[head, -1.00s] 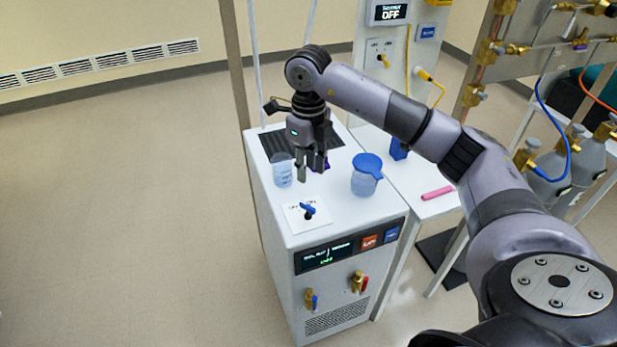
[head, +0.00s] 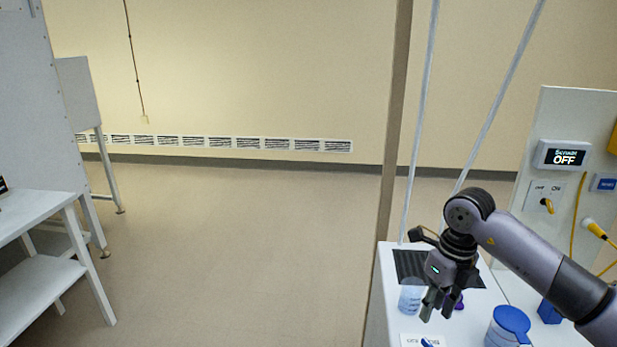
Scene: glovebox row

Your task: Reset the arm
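My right arm comes in from the lower right. Its gripper (head: 438,303) points down over the white-topped unit (head: 388,285), above its surface. The two fingers are apart with nothing visible between them. A clear beaker (head: 411,296) stands just left of the fingers, and a jug with a blue lid (head: 509,325) stands to their right. A small purple thing (head: 459,302) shows partly behind the fingers; its shape is hidden. My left gripper is out of view.
A switch panel with a screen reading OFF (head: 565,155) stands behind the arm. A blue block (head: 549,312) is right of the jug. A white shelf table (head: 35,212) stands at far left. The floor (head: 235,255) between is clear.

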